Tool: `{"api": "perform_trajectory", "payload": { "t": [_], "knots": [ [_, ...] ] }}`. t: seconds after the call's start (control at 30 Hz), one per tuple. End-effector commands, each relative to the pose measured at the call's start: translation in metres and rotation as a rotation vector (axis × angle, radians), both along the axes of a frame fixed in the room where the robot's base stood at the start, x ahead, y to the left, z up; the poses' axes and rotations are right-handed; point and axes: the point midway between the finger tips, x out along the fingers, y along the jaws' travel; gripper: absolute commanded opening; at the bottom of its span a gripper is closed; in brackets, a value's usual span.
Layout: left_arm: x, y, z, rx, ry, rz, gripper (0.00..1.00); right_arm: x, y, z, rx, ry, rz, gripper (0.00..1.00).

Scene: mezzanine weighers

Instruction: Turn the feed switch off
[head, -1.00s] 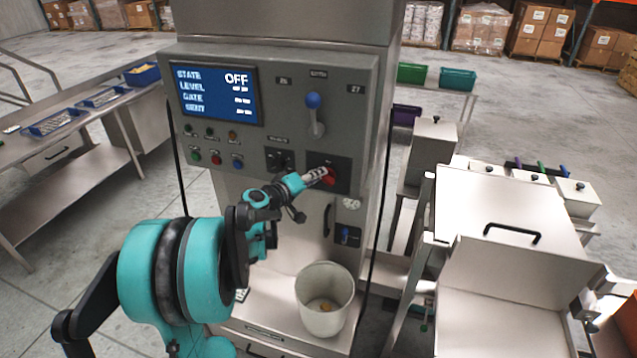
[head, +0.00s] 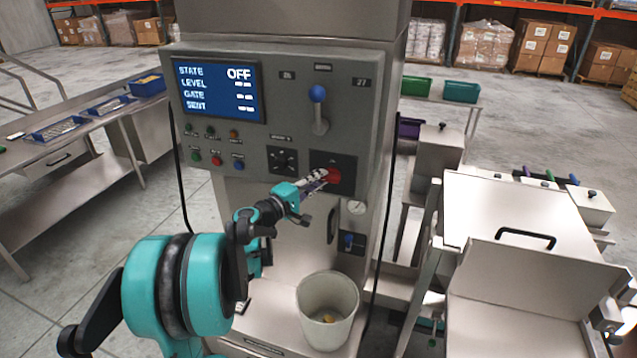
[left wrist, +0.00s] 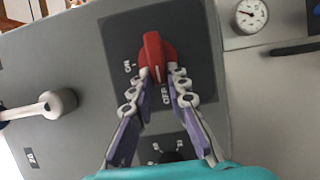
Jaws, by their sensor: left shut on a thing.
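The feed switch is a red knob (head: 334,175) on a dark square plate on the grey machine panel. In the left wrist view, the red knob (left wrist: 153,50) has its lower end near the OFF mark, with ON to the left. My left gripper (head: 318,181) is at the knob. In the left wrist view, the fingers of the left gripper (left wrist: 157,80) lie on both sides of the knob's lower end, shut on it. The panel's screen (head: 218,90) reads STATE OFF. My right gripper is not in view.
A blue-tipped lever (head: 318,108) stands above the switch, and a black dial (head: 283,160) is to its left. A small gauge (head: 356,207) is below right. A white bucket (head: 328,310) stands below on the machine's ledge. Steel bins and tables flank the machine.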

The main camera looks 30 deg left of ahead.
Motion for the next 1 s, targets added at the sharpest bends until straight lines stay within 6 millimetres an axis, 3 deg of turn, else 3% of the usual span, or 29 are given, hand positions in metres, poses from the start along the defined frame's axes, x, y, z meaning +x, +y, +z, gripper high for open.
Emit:
{"api": "perform_trajectory", "payload": {
  "t": [0.43, 0.47, 0.53, 0.87, 1.0],
  "knots": [
    [0.000, 0.000, 0.000, -0.011, -0.002, 0.001, 0.00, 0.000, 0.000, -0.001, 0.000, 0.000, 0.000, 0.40],
    [0.000, 0.000, 0.000, -0.011, -0.002, 0.001, 0.18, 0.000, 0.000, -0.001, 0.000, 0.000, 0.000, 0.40],
    [0.000, 0.000, 0.000, -0.011, -0.002, 0.000, 0.36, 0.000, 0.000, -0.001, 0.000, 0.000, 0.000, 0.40],
    [-0.002, 0.000, 0.000, -0.009, -0.002, 0.001, 0.36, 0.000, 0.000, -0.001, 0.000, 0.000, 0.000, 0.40],
    [-0.016, 0.003, 0.000, -0.009, -0.002, 0.002, 0.36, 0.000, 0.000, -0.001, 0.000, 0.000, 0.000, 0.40]
  ]
}}
